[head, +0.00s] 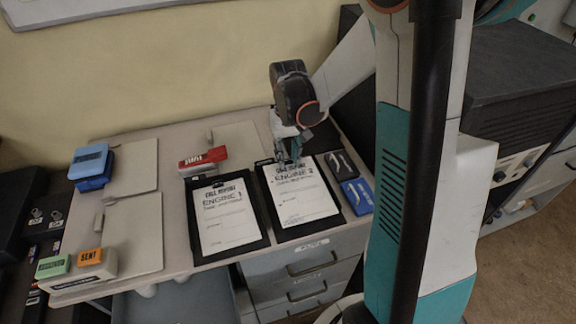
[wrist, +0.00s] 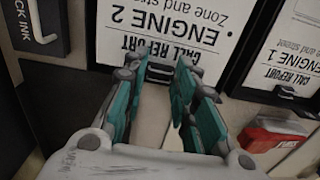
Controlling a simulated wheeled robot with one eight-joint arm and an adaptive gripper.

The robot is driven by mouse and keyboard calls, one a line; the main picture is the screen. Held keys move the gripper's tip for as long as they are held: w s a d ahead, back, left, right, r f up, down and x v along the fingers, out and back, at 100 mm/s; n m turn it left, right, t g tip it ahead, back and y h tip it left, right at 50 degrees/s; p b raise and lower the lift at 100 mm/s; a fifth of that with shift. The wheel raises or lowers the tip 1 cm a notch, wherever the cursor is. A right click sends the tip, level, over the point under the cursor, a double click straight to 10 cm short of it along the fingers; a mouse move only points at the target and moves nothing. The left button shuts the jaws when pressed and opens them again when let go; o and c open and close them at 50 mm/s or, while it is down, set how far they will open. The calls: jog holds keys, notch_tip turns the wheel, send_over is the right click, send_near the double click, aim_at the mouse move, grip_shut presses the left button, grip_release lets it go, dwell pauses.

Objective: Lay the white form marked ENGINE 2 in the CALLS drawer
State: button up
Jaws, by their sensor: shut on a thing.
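The white form marked ENGINE 2 (head: 302,200) lies flat on a black clipboard (head: 326,226) at the right of the desk. Its heading also shows upside down in the wrist view (wrist: 160,22). My gripper (head: 289,160) is at the form's top edge. In the wrist view my gripper (wrist: 158,72) has its teal fingers on both sides of the dark clip (wrist: 160,72) at that edge, shut on it. A stack of grey drawers (head: 300,271) with handles stands under the desk, fronts closed. Their labels are too small to read, so I cannot tell which is CALLS.
The ENGINE 1 form (head: 228,218) lies on another clipboard to the left. Blue and black ink pads (head: 357,196) lie to the right. Bare desk (head: 176,225) lies between.

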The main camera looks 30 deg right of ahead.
notch_tip(320, 180, down, 4)
jog(key=shift+r+b, duration=0.1)
jog(key=shift+b, duration=0.5)
jog(key=shift+c, duration=0.4)
jog(key=o, duration=1.1)
jog(key=shift+r, duration=0.1)
jog(key=shift+c, duration=0.2)
